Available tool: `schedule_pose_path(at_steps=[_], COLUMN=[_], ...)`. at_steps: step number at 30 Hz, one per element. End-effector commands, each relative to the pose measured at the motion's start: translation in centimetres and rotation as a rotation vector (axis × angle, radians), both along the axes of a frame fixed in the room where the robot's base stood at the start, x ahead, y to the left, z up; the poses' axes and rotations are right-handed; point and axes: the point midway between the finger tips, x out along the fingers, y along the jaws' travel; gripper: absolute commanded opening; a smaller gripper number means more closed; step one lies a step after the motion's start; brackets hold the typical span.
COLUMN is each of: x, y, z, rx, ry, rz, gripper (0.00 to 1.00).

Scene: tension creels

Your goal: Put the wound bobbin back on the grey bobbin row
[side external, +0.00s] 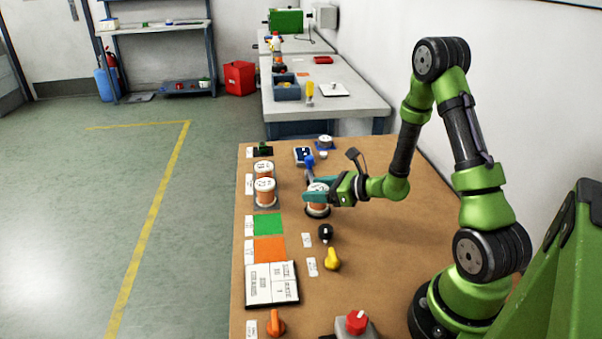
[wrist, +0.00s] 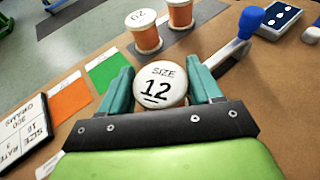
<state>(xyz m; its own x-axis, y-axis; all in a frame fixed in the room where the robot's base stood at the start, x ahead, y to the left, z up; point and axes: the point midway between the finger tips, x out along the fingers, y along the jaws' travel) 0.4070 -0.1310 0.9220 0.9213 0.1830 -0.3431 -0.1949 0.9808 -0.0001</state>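The wound bobbin (side external: 317,201), copper-coloured with white flanges, stands upright on a dark round base beside a blue-knobbed lever (side external: 309,161). The wrist view shows its top flange (wrist: 157,84) marked SIZE 12. My gripper (side external: 316,196) reaches in from the right with teal fingers (wrist: 160,90) on either side of this bobbin. The fingers look close to the flange, but I cannot tell whether they press on it. The grey bobbin row (wrist: 178,38) lies to the left and holds two similar bobbins (side external: 265,192), partly cut off in the wrist view.
A green square (side external: 267,224) and an orange square (side external: 269,249) lie left of the bobbin. The lever (wrist: 230,58) rises close by my right finger. A black knob (side external: 325,233) and a yellow knob (side external: 332,260) stand in front. The right part of the board is mostly bare.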

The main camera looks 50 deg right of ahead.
Motion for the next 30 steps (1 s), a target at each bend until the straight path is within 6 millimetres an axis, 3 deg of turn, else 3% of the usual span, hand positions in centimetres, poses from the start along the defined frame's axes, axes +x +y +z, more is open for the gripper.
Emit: schedule_pose_path(at_steps=[1,6,8,19,30], x=[0.0,0.0,0.0,0.1,0.1], y=[0.0,0.0,0.0,0.0,0.0], z=[0.0,0.0,0.1,1.2,6.5], rx=[0.000,0.000,0.000,-0.002,-0.006], ry=[0.000,0.000,-0.002,-0.005,-0.007], rz=[0.000,0.000,0.000,0.000,0.001], gripper=[0.50,0.25,0.19,0.19,0.19])
